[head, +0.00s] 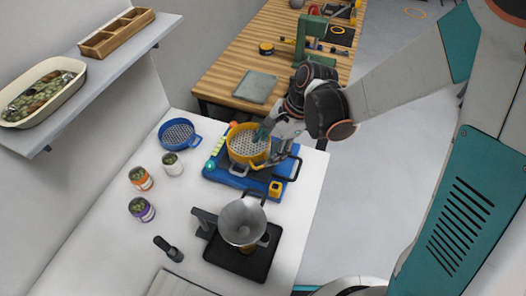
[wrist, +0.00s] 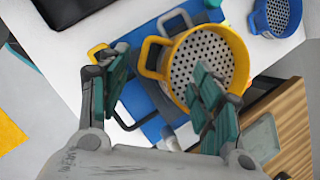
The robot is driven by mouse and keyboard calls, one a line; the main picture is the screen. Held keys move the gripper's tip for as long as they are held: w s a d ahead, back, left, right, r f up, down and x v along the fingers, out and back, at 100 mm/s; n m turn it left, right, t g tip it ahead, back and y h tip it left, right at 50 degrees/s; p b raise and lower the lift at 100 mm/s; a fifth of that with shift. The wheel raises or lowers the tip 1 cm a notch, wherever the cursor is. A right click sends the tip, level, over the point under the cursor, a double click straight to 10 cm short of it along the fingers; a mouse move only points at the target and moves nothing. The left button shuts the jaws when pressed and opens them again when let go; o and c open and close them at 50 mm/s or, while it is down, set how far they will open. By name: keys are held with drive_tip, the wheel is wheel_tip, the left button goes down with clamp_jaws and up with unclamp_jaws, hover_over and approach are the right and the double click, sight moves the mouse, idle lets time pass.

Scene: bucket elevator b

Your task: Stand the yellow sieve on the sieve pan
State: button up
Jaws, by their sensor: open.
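The yellow sieve (head: 240,152), round with a perforated floor and loop handles, is over the blue board. It also shows in the wrist view (wrist: 238,58). A grey loop handle (head: 238,172) shows beside its rim and in the wrist view (wrist: 174,20). It may belong to the sieve pan, mostly hidden beneath; I cannot tell whether the sieve is seated on it. My gripper (head: 269,147) is open at the sieve's right side. In the wrist view (wrist: 160,66), one teal finger overlaps the sieve's inside and the other is outside the yellow handle; contact is unclear.
A blue sieve (head: 179,134) and several jars stand left. A funnel stand (head: 242,222) stands in front. A shelf (head: 115,62) overhangs the left. A wooden bench (head: 230,60) is behind.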

drive_tip(key=p+v, duration=0.1)
drive_tip(key=v, duration=0.7)
drive_tip(key=s+d+r+n+t+h, duration=0.2)
drive_tip(key=s+d+r+n+t, duration=0.2)
drive_tip(key=d, duration=0.4)
drive_tip(key=s+d+r+n+t+h, duration=0.2)
drive_tip(key=s+d+r+n+t, duration=0.1)
drive_tip(key=s+d+r+n, duration=0.4)
drive_tip(key=shift+d+r+n+t+h, duration=0.4)
drive_tip(key=shift+d+n, duration=0.1)
drive_tip(key=shift+d, duration=0.3)
drive_tip(key=shift+f, duration=0.1)
